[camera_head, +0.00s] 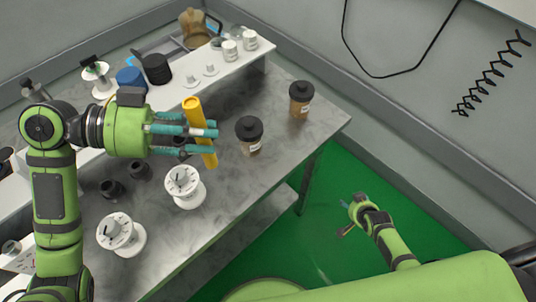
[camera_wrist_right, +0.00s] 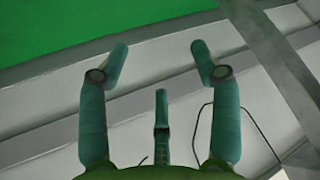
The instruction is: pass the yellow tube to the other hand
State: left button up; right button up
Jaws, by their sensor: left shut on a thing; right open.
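The yellow tube (camera_head: 194,109) is in the head view, held tilted above the grey bench. My left gripper (camera_head: 205,130) is shut on it, with teal fingers around its middle; both tube ends stick out. My right gripper (camera_head: 348,204) is far to the lower right in the head view, beyond the bench edge and over the green floor. In the right wrist view its teal fingers (camera_wrist_right: 158,65) are spread apart with nothing between them.
Two brown bottles with black caps (camera_head: 249,137) (camera_head: 300,99) stand on the bench (camera_head: 228,187) right of the tube. White spools (camera_head: 184,186) (camera_head: 120,234) stand at its front. A white raised shelf (camera_head: 215,74) with small jars runs along the back. Green floor (camera_head: 335,150) lies right of the bench.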

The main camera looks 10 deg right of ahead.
jog(key=w+d+r+m+t+y, duration=0.1)
jog(key=w+r+m+t, duration=0.25)
jog(key=w+r, duration=0.65)
jog(key=w+d+r+m+t+y, duration=0.15)
jog(key=w+r+m, duration=0.35)
jog(key=r, duration=1)
jog(key=s+a+r+m+y, duration=0.35)
jog(key=a+r, duration=0.25)
jog(key=a, duration=0.4)
jog(key=s+a+r+m+y, duration=0.2)
jog(key=s+a+r+y, duration=0.3)
jog(key=a, duration=0.6)
jog(key=s+a+r+m+g+y, duration=0.45)
jog(key=s+a+r+y, duration=0.25)
jog(key=s+a+r, duration=0.55)
send_over(207, 166)
jog(key=shift+w+a+n, duration=0.1)
jog(key=shift+w+n, duration=0.15)
jog(key=shift+w, duration=0.05)
jog(key=shift+c, duration=0.4)
